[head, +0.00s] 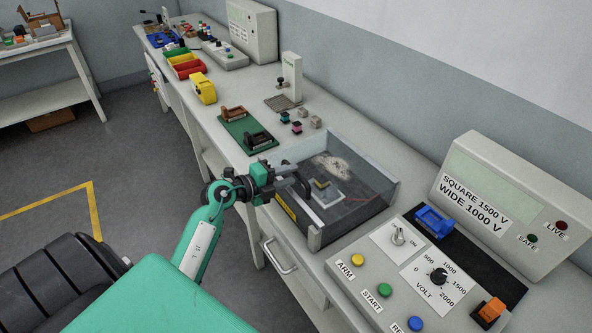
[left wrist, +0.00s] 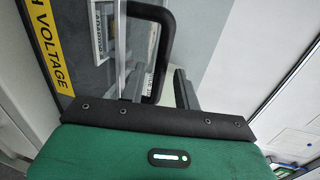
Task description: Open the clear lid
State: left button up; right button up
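The lid's black loop handle (head: 303,185) is at the box's front left side. My left gripper (head: 284,179) is at this handle. In the left wrist view the black handle (left wrist: 166,45) runs down between the two fingers of the gripper (left wrist: 160,88). The fingers look apart, with a gap to the right finger; I cannot tell whether either touches the handle. My right gripper is not in view.
A control panel (head: 385,270) with buttons and a dial stands right of the box. A blue connector (head: 434,221) and an orange one (head: 490,312) lie near it. A green board (head: 246,134) with connectors is behind the box. A drawer handle (head: 278,258) sticks out below.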

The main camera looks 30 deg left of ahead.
aim_at(294, 174)
pick_arm(q)
jog(key=shift+x, duration=1.15)
jog(key=shift+w+d+f, duration=0.15)
jog(key=shift+w, duration=0.2)
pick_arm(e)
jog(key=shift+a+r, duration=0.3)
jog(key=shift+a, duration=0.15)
pick_arm(q)
grip_shut()
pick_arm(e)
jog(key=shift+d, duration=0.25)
